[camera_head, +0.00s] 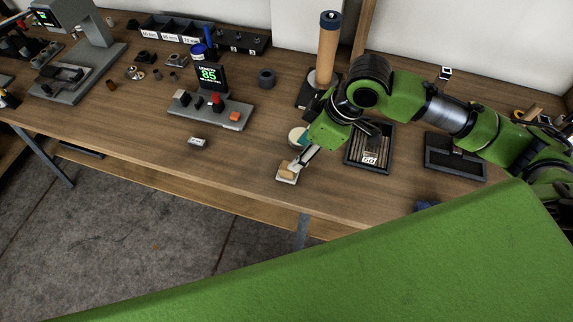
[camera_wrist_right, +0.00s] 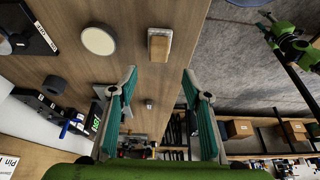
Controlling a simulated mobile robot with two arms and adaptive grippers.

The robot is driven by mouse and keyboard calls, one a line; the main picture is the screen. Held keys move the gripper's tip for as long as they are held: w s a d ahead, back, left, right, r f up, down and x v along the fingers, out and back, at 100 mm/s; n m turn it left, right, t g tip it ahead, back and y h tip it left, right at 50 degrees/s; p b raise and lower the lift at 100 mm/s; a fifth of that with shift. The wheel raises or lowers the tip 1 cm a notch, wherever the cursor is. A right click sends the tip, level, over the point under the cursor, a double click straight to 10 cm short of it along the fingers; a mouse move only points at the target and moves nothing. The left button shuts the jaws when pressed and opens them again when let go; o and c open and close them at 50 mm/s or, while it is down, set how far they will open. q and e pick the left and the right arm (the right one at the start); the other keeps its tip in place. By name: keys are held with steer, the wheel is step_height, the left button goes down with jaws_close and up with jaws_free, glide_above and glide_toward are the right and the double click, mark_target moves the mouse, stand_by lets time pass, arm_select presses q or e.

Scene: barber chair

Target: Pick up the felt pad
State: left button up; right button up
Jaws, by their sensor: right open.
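The felt pad looks to be the small tan block with a pale layer (camera_head: 289,176) near the table's front edge. In the right wrist view the block (camera_wrist_right: 159,45) lies on the wood ahead of the fingers, nearly centred between them. My right gripper (camera_head: 301,161) is over the block in the head view and partly covers it. In the right wrist view its two teal-lined fingers (camera_wrist_right: 160,88) are wide apart with nothing between them. My left gripper does not show in the head view.
A round pale disc (camera_wrist_right: 98,40) lies beside the block. A dark slotted tray (camera_head: 369,159) and an empty black tray (camera_head: 455,160) are to the right. A gauge with a green display (camera_head: 211,78) stands left. Bare wood lies left of the block.

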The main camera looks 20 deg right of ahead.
mark_target(288, 171)
steer(key=x, duration=0.6)
steer(key=shift+w+f+p, duration=0.1)
steer(key=shift+f+p, duration=0.1)
steer(key=shift+p, duration=0.2)
steer(key=x, duration=0.3)
steer(key=shift+d+f, duration=0.1)
steer(key=shift+d, duration=0.05)
steer(key=shift+f, duration=0.15)
steer(key=c, duration=1.1)
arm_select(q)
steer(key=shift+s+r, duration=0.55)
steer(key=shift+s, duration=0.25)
arm_select(e)
steer(key=shift+c, duration=0.4)
